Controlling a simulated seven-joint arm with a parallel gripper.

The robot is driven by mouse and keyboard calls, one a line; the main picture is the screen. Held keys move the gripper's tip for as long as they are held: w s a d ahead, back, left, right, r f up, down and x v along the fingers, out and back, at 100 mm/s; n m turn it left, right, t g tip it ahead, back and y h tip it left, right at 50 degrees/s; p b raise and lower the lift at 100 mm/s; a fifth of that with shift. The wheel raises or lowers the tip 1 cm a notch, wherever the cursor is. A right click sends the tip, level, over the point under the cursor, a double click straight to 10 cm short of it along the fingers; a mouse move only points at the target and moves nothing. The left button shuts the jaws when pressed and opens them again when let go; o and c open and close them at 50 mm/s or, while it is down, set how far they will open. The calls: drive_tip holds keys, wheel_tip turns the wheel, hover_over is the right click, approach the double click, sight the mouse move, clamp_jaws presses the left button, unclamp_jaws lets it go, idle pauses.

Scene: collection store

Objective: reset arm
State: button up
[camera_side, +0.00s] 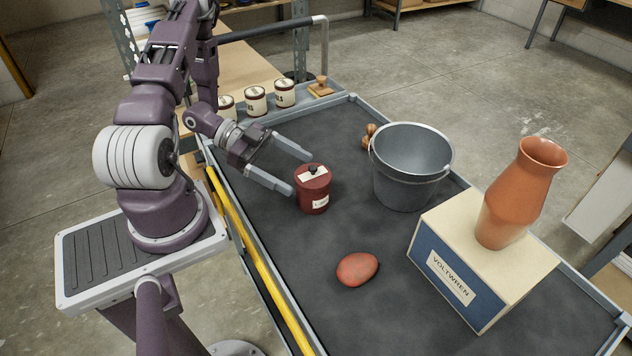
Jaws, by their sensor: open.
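My gripper (300,172) is open, its two pale fingers spread and pointing toward a dark red lidded canister (313,198) on the dark cart top (300,262). Nothing shows between the fingers apart from the canister's near edge.
A grey bucket (402,190) stands right of the canister, with a small brown object (368,137) behind it. A reddish oval object (357,269) lies in front. A terracotta vase (512,205) stands on a blue-and-cream box (456,285). Three white tins (256,101) stand at the back edge.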

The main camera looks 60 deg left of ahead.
drive_tip(key=v, duration=0.3)
drive_tip(key=shift+s+a+r, duration=0.1)
drive_tip(key=shift+s+a, duration=0.1)
